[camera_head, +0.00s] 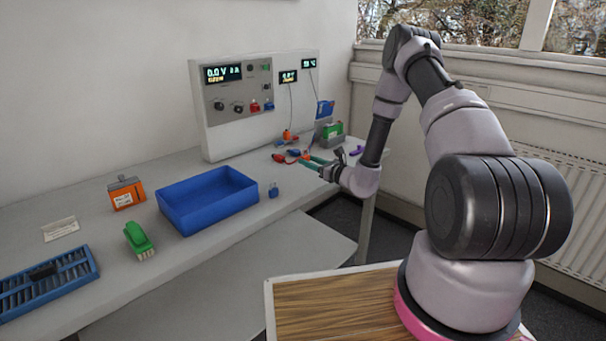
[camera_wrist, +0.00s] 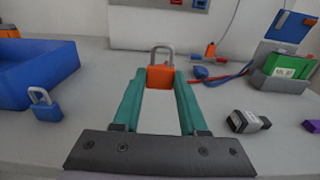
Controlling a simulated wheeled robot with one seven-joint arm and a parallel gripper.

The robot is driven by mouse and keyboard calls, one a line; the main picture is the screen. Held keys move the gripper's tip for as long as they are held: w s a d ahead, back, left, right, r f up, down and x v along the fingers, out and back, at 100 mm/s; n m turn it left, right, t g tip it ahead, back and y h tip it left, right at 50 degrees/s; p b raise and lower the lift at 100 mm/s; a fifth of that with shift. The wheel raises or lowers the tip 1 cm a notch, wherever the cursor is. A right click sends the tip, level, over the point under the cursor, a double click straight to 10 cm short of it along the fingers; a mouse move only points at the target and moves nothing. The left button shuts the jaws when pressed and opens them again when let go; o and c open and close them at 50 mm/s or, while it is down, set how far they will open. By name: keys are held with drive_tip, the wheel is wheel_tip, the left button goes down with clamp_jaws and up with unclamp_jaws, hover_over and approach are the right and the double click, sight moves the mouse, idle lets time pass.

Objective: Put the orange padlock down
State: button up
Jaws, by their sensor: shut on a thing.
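The orange padlock (camera_wrist: 160,77) is upright between the teal fingertips of my gripper (camera_wrist: 160,84) in the wrist view, its grey shackle pointing up. My gripper is shut on its body, one finger on each side. In the head view my gripper (camera_head: 315,163) is over the right part of the grey bench (camera_head: 95,192), in front of the instrument panel. The padlock is small and partly hidden there. I cannot tell whether its underside touches the bench.
A blue padlock (camera_head: 273,190) stands beside the blue bin (camera_head: 208,200). Red and blue clips with leads (camera_wrist: 228,76) lie just right of the held padlock. A grey holder with a green block (camera_head: 333,130) stands behind. A dark-and-white connector (camera_wrist: 247,121) lies at right.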

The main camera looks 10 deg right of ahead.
sight(309, 180)
drive_tip(key=shift+f, duration=3.05)
drive_tip(key=shift+f, duration=0.1)
drive_tip(key=o, duration=1.1)
